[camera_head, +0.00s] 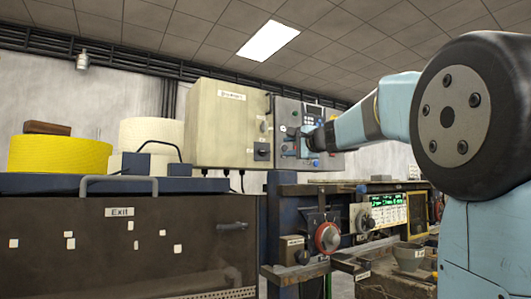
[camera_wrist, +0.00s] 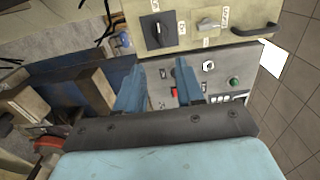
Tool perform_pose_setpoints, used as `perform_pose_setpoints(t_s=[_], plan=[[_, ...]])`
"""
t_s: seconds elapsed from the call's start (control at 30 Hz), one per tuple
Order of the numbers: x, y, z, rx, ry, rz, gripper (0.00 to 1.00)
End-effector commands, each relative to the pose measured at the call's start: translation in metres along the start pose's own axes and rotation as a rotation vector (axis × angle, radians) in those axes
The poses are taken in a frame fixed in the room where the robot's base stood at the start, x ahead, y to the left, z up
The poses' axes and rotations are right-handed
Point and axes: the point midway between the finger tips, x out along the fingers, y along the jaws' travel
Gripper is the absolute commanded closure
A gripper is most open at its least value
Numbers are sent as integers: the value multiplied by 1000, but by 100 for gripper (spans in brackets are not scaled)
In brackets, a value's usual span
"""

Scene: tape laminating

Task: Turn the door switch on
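A cream control box (camera_head: 228,125) hangs on the back wall, with a grey panel (camera_head: 287,112) at its right. A black rotary switch (camera_head: 262,152) is on the cream box. In the wrist view this rotary switch (camera_wrist: 157,30) has a light handle, and a small grey switch (camera_wrist: 208,26) is beside it. The labels are too small to read, so I cannot tell which is the door switch. My gripper (camera_head: 304,141) is in front of the grey panel. In the wrist view its blue fingers (camera_wrist: 161,68) are apart, with nothing clearly held between them.
The grey panel carries a red switch (camera_wrist: 174,92), a green button (camera_wrist: 234,81) and a round knob (camera_wrist: 208,66). Below are a red round knob (camera_head: 327,237) and a bench with a pot (camera_head: 408,256). A yellow roll (camera_head: 60,154) and a white roll (camera_head: 151,134) are at left.

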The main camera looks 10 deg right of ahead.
Motion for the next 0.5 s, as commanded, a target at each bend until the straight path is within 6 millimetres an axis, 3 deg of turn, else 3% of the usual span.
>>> perform_pose_setpoints(t_s=[0.5], plan=[[81,2,0,0,-2,2,63]])
